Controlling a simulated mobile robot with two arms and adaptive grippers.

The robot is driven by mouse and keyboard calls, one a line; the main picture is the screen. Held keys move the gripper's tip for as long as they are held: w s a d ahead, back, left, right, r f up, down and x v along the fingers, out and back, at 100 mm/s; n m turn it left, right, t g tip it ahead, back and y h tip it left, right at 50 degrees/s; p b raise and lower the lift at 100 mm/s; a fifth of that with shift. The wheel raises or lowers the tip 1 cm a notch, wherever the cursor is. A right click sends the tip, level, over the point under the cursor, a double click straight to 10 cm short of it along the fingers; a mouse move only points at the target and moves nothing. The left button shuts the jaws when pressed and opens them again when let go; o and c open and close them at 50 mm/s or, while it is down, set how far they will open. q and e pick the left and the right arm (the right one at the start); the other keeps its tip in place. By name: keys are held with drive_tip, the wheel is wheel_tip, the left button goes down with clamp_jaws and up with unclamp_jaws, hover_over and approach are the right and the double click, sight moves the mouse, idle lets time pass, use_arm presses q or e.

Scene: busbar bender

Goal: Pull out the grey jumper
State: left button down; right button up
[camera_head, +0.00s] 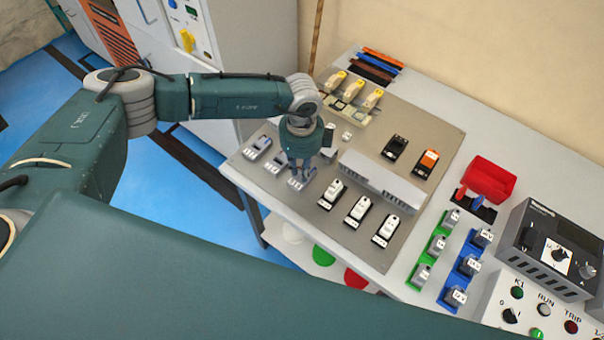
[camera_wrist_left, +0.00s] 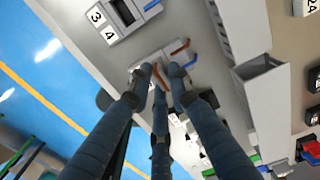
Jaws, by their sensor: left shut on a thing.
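My left gripper (camera_head: 301,172) reaches down over a grey terminal block (camera_head: 296,186) near the front edge of the grey mounting plate. In the left wrist view, the three fingers of the gripper (camera_wrist_left: 161,80) come together at that block (camera_wrist_left: 153,56). They are shut on a small piece there, the grey jumper by its place, but the fingertips hide most of it. Short orange and blue wires (camera_wrist_left: 181,48) show on the block beside the fingertips. My right gripper is not in view.
Two more grey blocks (camera_head: 258,147) stand to the left, and white-topped devices (camera_head: 359,211) to the right. A grey duct (camera_head: 382,182) runs close behind. Yellow-tipped devices (camera_head: 372,99) are at the back, a red box (camera_head: 489,179) at the right.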

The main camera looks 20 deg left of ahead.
use_arm(q)
drive_tip(key=shift+s+f, duration=0.15)
drive_tip(key=shift+s, duration=0.05)
idle(0.5)
drive_tip(key=shift+w+r+p, duration=0.35)
drive_tip(key=shift+r+p, duration=0.4)
drive_tip(key=shift+r, duration=0.5)
drive_tip(key=shift+p, duration=0.35)
wheel_tip(320, 180, up, 5)
drive_tip(key=p, duration=0.3)
drive_tip(key=shift+s, duration=0.1)
